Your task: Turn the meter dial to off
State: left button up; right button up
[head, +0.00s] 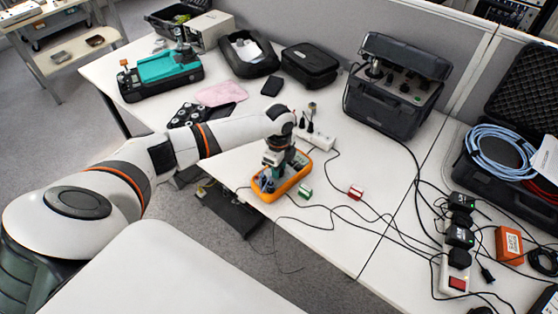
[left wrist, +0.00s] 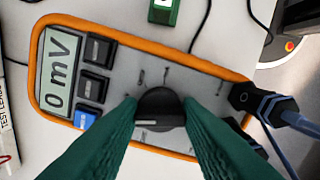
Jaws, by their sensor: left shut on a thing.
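The orange-rimmed meter (head: 263,194) lies on the white table in the head view, under my left gripper (head: 283,160). In the left wrist view the meter (left wrist: 134,35) fills the middle, and its display (left wrist: 58,70) reads "0 mV". My left gripper (left wrist: 160,118) is shut on the black round dial (left wrist: 160,103), with one green finger on each side. The fingers hide part of the dial's markings. My right gripper is not in view.
A green block (head: 305,191) and a red-and-white block (head: 356,192) lie right of the meter. Black cables run across the table.

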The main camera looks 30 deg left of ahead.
pick_arm(q)
jog(key=shift+r+n+p, duration=0.1)
jog(key=shift+n+p, duration=1.5)
jog(key=shift+n, duration=0.5)
jog(key=shift+w, duration=0.1)
jog(key=o, duration=1)
notch_tip(320, 180, up, 12)
jog(key=shift+b, duration=0.65)
